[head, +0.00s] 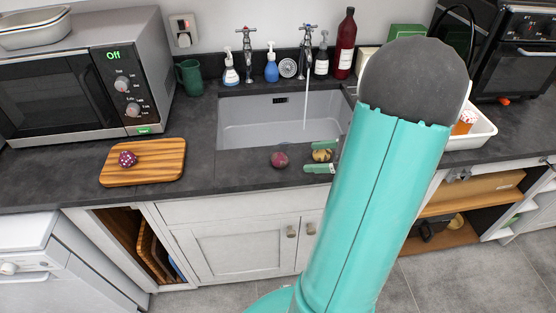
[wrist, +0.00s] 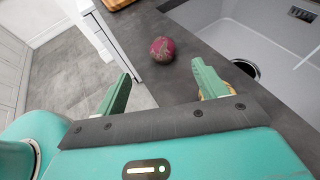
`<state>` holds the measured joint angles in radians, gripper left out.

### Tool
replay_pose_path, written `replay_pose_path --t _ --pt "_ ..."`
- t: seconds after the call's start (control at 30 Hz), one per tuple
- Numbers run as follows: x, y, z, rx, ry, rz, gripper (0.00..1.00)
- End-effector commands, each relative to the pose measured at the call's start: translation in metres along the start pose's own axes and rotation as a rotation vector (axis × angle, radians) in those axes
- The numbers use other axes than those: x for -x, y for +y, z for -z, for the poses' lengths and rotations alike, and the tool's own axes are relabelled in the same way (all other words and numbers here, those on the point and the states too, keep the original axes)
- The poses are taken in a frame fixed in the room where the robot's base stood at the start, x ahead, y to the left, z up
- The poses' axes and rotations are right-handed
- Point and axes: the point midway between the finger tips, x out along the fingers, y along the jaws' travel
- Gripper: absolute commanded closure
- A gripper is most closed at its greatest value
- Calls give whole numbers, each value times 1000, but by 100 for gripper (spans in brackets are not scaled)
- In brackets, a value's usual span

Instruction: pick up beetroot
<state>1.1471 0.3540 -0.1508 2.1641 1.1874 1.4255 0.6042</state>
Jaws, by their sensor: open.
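The beetroot (head: 279,160) is a round, dark purple-red thing on the dark worktop, just in front of the sink. In the wrist view the beetroot (wrist: 162,49) lies ahead of the fingertips, between their lines and nearer the right finger. My gripper (head: 321,157) is to the right of the beetroot in the head view, with its green fingers apart. In the wrist view my gripper (wrist: 161,69) is open with nothing between its fingers. A yellowish round thing (head: 322,155) shows by the fingers in the head view; the right finger partly hides it in the wrist view.
The sink (head: 255,131) lies just behind the beetroot, with its tap running. A wooden board (head: 147,175) at left holds a purple, pale-spotted round thing (head: 127,158). A microwave (head: 80,85) stands behind the board. Worktop between board and beetroot is clear.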

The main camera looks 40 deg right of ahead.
Motion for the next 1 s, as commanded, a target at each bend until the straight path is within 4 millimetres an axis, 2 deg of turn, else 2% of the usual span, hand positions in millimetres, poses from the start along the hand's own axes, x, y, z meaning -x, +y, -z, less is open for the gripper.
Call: replay_pose_path --t 0.1,0.2,0.47,0.73,1.0 --pt "-24 1 0 0 0 -3 29" --pt "-40 0 0 1 0 -3 29" --pt "-60 0 1 2 1 -4 29" --pt "-98 -2 2 3 1 -6 29" --pt "-104 -3 2 3 1 -4 29"
